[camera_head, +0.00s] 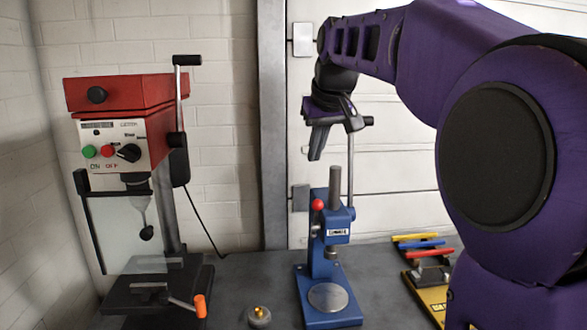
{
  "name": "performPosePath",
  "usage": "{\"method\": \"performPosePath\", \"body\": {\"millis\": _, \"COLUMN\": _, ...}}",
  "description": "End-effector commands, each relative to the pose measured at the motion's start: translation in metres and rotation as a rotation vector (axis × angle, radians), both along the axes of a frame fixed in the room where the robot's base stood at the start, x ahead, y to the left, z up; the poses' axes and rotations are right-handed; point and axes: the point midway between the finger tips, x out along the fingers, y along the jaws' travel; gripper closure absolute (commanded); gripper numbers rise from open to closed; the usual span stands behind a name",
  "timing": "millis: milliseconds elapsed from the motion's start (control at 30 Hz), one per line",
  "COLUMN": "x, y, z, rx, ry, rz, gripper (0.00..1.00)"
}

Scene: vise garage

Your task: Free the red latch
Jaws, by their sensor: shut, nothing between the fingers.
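A red-handled piece (430,253) lies at the right of the bench, in front of a blue bar (422,243) and a yellow bar (414,236). It looks like the red latch, but its catch is too small to make out. A yellow base (428,298) lies below them, partly hidden by my arm. A red ball (317,204) sits on the left side of the blue press (335,228). My gripper (316,156) is shut and empty, pointing down above the blue press, left of and well above the red-handled piece.
The press's upright lever (350,170) rises close to my gripper. A red drill press (128,120) with an orange-tipped handle (200,306) stands at the left. A small round piece with a yellow top (260,315) sits between the presses.

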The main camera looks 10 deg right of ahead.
Motion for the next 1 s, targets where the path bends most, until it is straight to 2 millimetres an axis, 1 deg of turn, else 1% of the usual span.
{"method": "performPosePath", "body": {"millis": 367, "x": 0.001, "y": -0.002, "z": -0.001, "rx": -0.006, "ry": 0.005, "rz": -0.001, "gripper": 1.00}}
{"method": "performPosePath", "body": {"millis": 500, "x": 0.004, "y": -0.001, "z": -0.008, "rx": -0.005, "ry": 0.006, "rz": 0.000, "gripper": 1.00}}
{"method": "performPosePath", "body": {"millis": 667, "x": 0.016, "y": 0.000, "z": -0.030, "rx": -0.005, "ry": 0.008, "rz": 0.000, "gripper": 1.00}}
{"method": "performPosePath", "body": {"millis": 900, "x": 0.043, "y": 0.004, "z": -0.075, "rx": -0.005, "ry": 0.008, "rz": -0.001, "gripper": 1.00}}
{"method": "performPosePath", "body": {"millis": 1000, "x": 0.052, "y": 0.005, "z": -0.091, "rx": -0.004, "ry": 0.006, "rz": -0.001, "gripper": 1.00}}
